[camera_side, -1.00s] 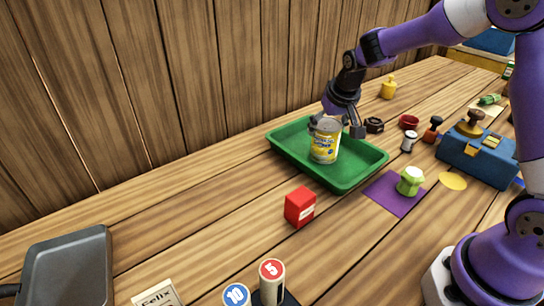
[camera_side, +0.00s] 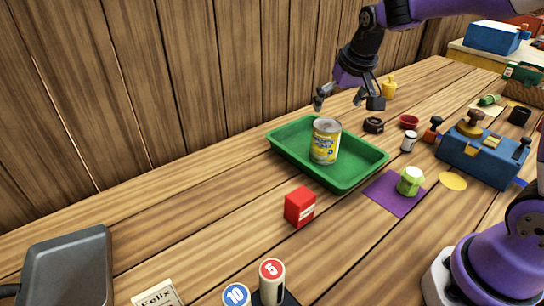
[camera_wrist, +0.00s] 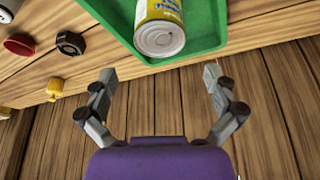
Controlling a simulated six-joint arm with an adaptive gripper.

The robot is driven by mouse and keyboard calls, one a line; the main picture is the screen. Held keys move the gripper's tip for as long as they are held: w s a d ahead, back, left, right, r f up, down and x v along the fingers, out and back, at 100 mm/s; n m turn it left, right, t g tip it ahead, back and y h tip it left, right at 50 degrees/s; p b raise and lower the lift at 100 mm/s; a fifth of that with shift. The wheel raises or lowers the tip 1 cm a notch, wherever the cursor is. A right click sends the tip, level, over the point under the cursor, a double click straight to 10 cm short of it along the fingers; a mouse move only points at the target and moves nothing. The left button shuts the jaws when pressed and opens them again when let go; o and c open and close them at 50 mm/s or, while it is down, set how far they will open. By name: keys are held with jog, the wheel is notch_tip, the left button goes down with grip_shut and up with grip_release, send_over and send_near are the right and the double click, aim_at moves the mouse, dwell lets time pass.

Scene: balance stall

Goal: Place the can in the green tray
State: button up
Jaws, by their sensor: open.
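The yellow can (camera_side: 326,141) with a silver lid stands upright in the green tray (camera_side: 346,184). In the wrist view the can (camera_wrist: 160,30) shows its silver end near the top, with the green tray (camera_wrist: 208,28) around it. My gripper (camera_side: 346,102) is open and empty, above the tray's back edge and apart from the can. In the wrist view my gripper (camera_wrist: 160,75) has its fingers spread wide with nothing between them.
A red box (camera_side: 300,207) stands in front of the tray. The wooden wall (camera_side: 150,90) rises behind the tray.

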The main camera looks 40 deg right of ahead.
jog(key=s+a+r+n, duration=0.1)
jog(key=s+a, duration=0.1)
jog(key=s, duration=0.3)
jog(key=s+a+r+n+t+y, duration=0.1)
jog(key=s+a+n, duration=0.1)
jog(key=s, duration=0.4)
jog(key=s+a+r+n, duration=0.1)
jog(key=s+a, duration=0.2)
jog(key=s, duration=0.3)
jog(key=shift+a+y, duration=0.4)
